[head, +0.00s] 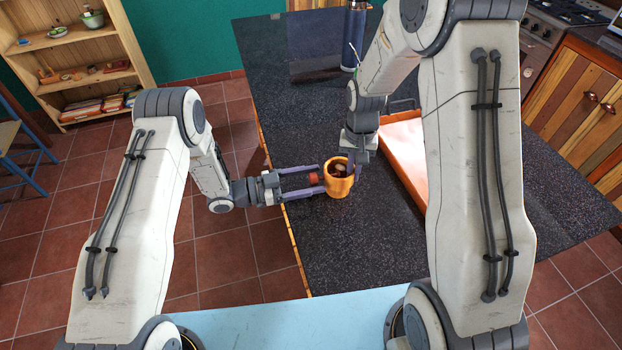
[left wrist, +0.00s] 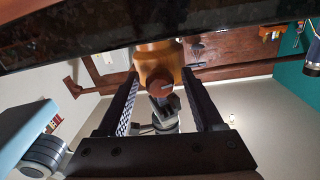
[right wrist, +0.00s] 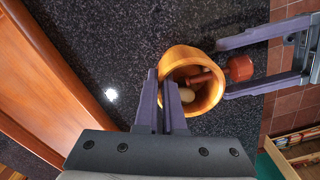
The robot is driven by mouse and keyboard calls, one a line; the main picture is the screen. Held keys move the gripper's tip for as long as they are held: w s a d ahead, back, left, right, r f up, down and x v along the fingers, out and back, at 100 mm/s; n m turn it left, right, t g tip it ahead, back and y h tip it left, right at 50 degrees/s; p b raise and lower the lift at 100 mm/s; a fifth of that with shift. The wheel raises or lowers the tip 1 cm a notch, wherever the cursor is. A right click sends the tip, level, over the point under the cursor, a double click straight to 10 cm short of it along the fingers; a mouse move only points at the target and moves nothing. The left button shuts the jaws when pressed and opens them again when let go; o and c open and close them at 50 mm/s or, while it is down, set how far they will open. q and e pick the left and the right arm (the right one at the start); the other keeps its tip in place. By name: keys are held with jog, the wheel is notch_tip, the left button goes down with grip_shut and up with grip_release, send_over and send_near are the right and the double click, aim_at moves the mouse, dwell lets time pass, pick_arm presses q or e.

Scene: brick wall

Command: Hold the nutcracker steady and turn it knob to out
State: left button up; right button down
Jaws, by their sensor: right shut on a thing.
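The nutcracker is an orange-yellow wooden cup (head: 339,186) standing on the dark speckled counter near its left edge. In the right wrist view the cup (right wrist: 215,98) is open at the top, with a reddish-brown screw through its side and a pale rounded thing (right wrist: 187,95) inside. The round reddish knob (right wrist: 240,68) is outside the cup; it also shows in the left wrist view (left wrist: 160,90). My left gripper (head: 320,179) is open, its fingers on either side of the knob with gaps. My right gripper (right wrist: 163,80) is shut on the cup's rim, opposite the knob.
An orange-rimmed tray (head: 408,150) lies right of the cup on the counter (head: 340,250). A dark blue bottle (head: 354,38) stands at the back. The counter in front of the cup is clear. A wooden shelf (head: 75,55) stands far left.

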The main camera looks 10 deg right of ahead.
pick_arm(q)
grip_shut()
